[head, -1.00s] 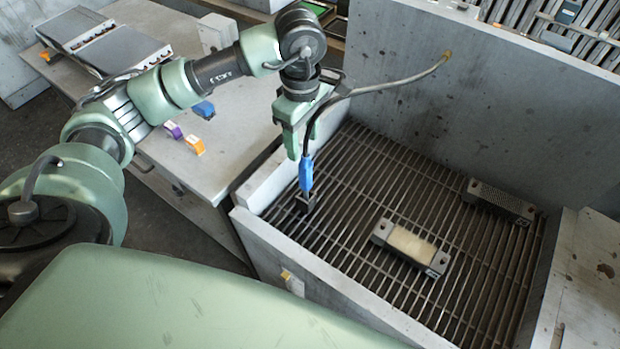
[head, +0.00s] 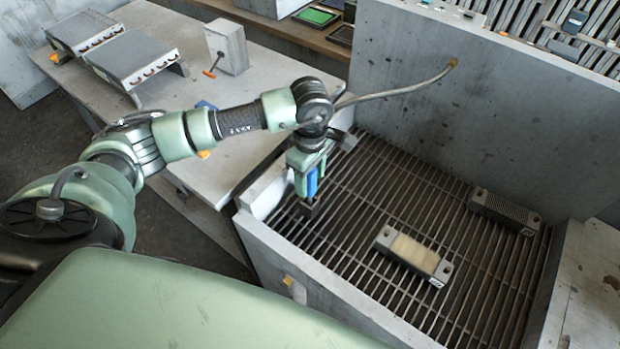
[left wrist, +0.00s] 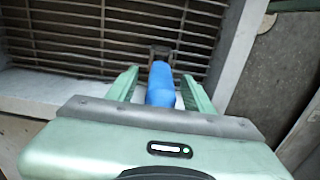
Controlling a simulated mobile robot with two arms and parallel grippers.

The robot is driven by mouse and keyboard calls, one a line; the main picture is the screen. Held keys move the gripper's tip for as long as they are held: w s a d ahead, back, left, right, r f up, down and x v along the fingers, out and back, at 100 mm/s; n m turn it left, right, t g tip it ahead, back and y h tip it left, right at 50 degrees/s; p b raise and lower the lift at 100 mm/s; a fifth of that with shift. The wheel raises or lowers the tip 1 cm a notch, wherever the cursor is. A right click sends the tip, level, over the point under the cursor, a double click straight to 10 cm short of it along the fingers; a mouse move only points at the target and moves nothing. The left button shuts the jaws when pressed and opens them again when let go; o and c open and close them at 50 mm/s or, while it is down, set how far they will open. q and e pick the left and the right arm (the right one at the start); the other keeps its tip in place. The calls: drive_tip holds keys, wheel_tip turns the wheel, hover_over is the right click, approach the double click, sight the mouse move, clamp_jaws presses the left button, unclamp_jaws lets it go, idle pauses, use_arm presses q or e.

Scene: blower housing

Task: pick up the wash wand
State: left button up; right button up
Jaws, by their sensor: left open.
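The wash wand has a blue handle (head: 312,184), which stands about upright at the left side of the grated basin. Its dark lower end or holder (head: 309,210) is just below. A grey hose (head: 400,90) runs from behind my arm to the basin's back wall. My left gripper (head: 308,186) is open and pointing down around the handle. In the left wrist view, the blue handle (left wrist: 160,84) lies between the two green fingers, with a gap visible on each side toward the tips. My wrist hides the wand's top. My right gripper is not in view.
The basin has a slatted grate (head: 400,180) and high grey walls. A block with a pale panel (head: 412,252) and a darker finned block (head: 503,209) lie on the grate. A grey table (head: 195,85) with metal units (head: 133,64) stands to the left.

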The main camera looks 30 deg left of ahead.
use_arm(q)
drive_tip(key=shift+f, duration=0.25)
clamp_jaws()
drive_tip(key=shift+r, duration=0.1)
drive_tip(key=shift+w+r+b, duration=0.1)
drive_tip(key=shift+r+b, duration=0.2)
drive_tip(key=shift+r, duration=0.25)
wheel_tip(320, 180, up, 13)
drive_tip(key=b, duration=0.4)
drive_tip(key=shift+f, duration=0.15)
wheel_tip(320, 180, up, 6)
